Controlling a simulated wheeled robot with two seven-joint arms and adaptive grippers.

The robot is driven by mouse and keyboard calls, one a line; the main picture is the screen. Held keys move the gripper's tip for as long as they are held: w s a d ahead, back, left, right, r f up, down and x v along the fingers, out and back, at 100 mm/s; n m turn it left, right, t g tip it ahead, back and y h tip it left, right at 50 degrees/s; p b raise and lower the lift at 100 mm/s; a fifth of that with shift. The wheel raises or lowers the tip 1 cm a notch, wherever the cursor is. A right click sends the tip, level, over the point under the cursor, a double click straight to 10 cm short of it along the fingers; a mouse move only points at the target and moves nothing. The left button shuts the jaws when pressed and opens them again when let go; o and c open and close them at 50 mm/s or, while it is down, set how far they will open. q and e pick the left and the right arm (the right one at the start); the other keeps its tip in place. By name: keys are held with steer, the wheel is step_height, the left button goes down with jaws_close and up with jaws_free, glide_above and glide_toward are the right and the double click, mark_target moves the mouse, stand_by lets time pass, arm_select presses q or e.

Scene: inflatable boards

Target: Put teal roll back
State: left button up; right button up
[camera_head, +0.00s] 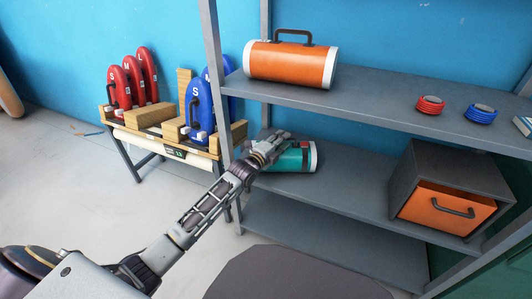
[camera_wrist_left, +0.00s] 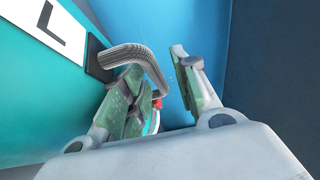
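The teal roll (camera_head: 289,161) lies on the middle shelf at the left end of the rack, with a white band at its right end. My left gripper (camera_head: 280,139) is at its upper left and covers part of it. In the left wrist view the teal roll (camera_wrist_left: 40,95) fills the left side, with a white label marked L and a grey ribbed handle (camera_wrist_left: 135,55). My left gripper (camera_wrist_left: 165,95) is open there. One finger overlaps the handle, and the other is clear of it. I cannot tell whether they touch. My right gripper is not in view.
A grey box with an orange drawer (camera_head: 448,207) is on the middle shelf. Red and blue boards (camera_head: 200,108) stand on a low bench. The lower shelf is bare.

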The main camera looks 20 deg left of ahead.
arm_select(q)
steer(key=shift+p+v, duration=0.85)
steer(key=shift+v, duration=1.55)
steer(key=p+v, duration=0.1)
steer(key=v, duration=0.4)
steer(key=shift+s+a+p, duration=0.15)
steer(key=shift+s+p, duration=0.25)
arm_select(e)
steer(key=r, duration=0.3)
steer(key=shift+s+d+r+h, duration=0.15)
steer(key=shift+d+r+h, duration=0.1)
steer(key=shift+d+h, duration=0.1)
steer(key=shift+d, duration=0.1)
arm_select(q)
steer(key=s+d+f+n+g, duration=0.3)
steer(key=s+f+n, duration=0.3)
steer(key=s, duration=0.3)
steer(key=s+d+f+n+g, duration=0.4)
steer(key=s+f+n, duration=0.3)
steer(key=s+f, duration=0.2)
steer(key=s+d+f+n+g+y, duration=0.1)
steer(key=s+d+f+n+g, duration=0.3)
steer(key=s, duration=0.7)
step_height(320, 180, down, 4)
steer(key=n, duration=0.2)
steer(key=shift+s+d+n, duration=0.25)
steer(key=shift+d+n, duration=0.05)
